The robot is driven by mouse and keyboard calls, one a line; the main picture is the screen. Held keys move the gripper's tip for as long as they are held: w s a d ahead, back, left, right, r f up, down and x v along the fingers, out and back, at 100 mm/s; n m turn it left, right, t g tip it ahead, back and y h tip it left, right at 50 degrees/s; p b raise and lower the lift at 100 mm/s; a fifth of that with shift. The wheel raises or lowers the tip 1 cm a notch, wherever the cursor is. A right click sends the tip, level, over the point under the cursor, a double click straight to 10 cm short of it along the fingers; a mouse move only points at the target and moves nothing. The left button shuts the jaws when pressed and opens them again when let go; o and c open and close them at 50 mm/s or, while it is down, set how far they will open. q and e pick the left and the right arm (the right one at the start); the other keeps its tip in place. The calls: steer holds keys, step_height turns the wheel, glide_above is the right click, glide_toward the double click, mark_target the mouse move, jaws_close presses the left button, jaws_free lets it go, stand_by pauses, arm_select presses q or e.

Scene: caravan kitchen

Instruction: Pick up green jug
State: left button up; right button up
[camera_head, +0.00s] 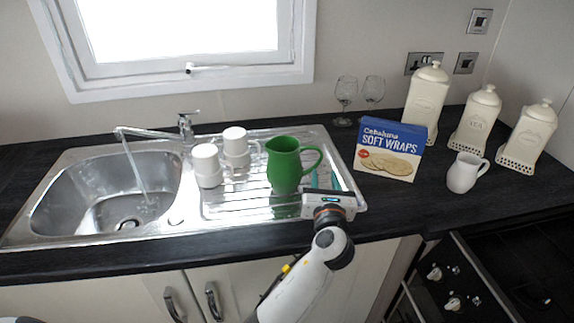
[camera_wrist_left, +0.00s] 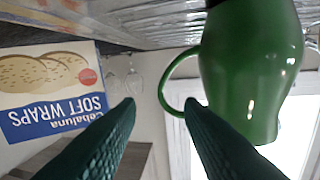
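The green jug (camera_head: 284,166) stands upright on the ribbed drainer of the steel sink (camera_head: 222,205), with its handle to the right. My left gripper (camera_head: 322,181) is just right of the jug and in front of its handle. In the left wrist view, which is upside down, the jug (camera_wrist_left: 250,70) fills the right side. Its handle loop is ahead of the right-hand finger, which overlaps its lower part. The left gripper's two dark green fingers (camera_wrist_left: 158,106) are apart with nothing between them. My right gripper is not in view.
Two white mugs (camera_head: 207,166) (camera_head: 236,148) stand left of the jug. A Soft Wraps box (camera_head: 388,150) stands to the right, with two glasses (camera_head: 345,92) behind. A white pitcher (camera_head: 464,174) and several cream canisters (camera_head: 474,121) are further right. Water runs from the tap (camera_head: 184,126).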

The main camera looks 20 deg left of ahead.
mark_target(321, 159)
arm_select(q)
steer(key=x, duration=0.3)
steer(key=shift+w+a+f, duration=0.1)
steer(key=shift+w, duration=0.1)
steer(key=shift+x, duration=2.7)
steer(key=shift+s, duration=0.1)
jaws_close()
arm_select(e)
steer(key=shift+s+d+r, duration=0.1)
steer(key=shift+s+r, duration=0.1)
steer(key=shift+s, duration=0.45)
